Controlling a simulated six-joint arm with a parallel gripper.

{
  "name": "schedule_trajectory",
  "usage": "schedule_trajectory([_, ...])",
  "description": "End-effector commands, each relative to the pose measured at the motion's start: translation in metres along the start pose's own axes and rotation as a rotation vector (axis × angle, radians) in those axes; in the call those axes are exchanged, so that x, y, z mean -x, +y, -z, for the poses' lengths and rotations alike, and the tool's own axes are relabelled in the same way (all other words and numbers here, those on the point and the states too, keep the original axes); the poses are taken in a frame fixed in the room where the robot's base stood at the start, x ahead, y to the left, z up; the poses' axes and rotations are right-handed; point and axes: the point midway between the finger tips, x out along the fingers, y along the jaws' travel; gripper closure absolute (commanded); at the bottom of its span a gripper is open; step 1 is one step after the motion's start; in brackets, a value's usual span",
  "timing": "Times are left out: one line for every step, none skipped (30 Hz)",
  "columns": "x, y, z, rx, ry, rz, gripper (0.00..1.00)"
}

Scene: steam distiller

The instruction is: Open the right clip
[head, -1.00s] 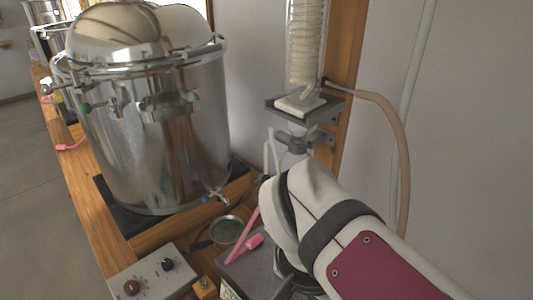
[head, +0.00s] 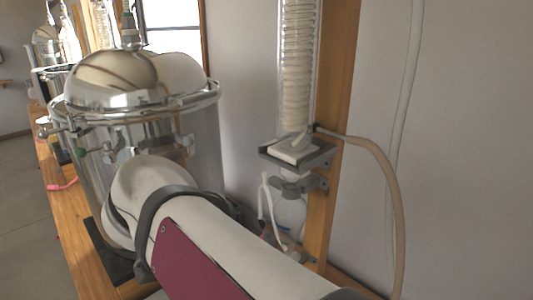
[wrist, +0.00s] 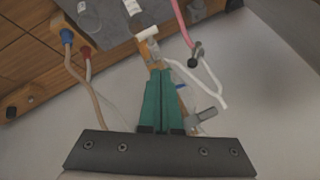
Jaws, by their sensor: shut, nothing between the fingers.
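The steel distiller pot (head: 207,125) with its domed lid (head: 105,78) stands at left in the head view. Small metal clip-like fittings sit along the front of its rim, one toward the right (head: 187,141), just above my arm. I cannot tell clearly whether this is the right clip, nor whether it is open or shut. My arm hides the pot's lower front. My gripper is hidden in the head view. In the wrist view my gripper (wrist: 160,72) shows two green fingers together, empty, with the fingertips near small fittings and tubes. No clip is recognisable there.
A glass condenser column (head: 297,65) stands on a bracket against a wooden post (head: 340,90). A tan hose (head: 385,165) hangs to its right. In the wrist view a pink hose (wrist: 181,22) and a bent white tube (wrist: 205,82) are near the fingertips.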

Motion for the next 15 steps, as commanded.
schedule_trajectory([-0.012, 0.001, 0.000, -0.001, 0.002, -0.006, 1.00])
schedule_trajectory([-0.018, 0.001, 0.000, 0.000, 0.002, -0.006, 1.00])
schedule_trajectory([-0.027, 0.001, 0.001, -0.001, 0.002, -0.005, 1.00])
schedule_trajectory([-0.034, 0.001, 0.000, -0.001, 0.001, -0.005, 1.00])
schedule_trajectory([-0.040, 0.001, 0.000, 0.000, 0.001, -0.006, 1.00])
schedule_trajectory([-0.049, 0.001, 0.000, 0.000, 0.002, -0.005, 1.00])
schedule_trajectory([-0.055, 0.001, 0.000, 0.000, 0.001, -0.005, 1.00])
schedule_trajectory([-0.057, -0.004, 0.001, -0.001, 0.000, -0.002, 1.00])
schedule_trajectory([-0.058, -0.012, 0.001, -0.003, 0.000, -0.001, 1.00])
schedule_trajectory([-0.060, -0.017, 0.002, -0.002, -0.001, -0.002, 1.00])
schedule_trajectory([-0.061, -0.021, 0.002, -0.002, -0.001, -0.001, 1.00])
schedule_trajectory([-0.063, -0.026, 0.003, -0.002, -0.001, -0.001, 1.00])
schedule_trajectory([-0.064, -0.029, 0.003, -0.002, -0.001, -0.002, 1.00])
schedule_trajectory([-0.064, -0.031, 0.003, -0.002, -0.001, -0.001, 1.00])
schedule_trajectory([-0.065, -0.034, 0.004, -0.001, -0.001, -0.001, 1.00])
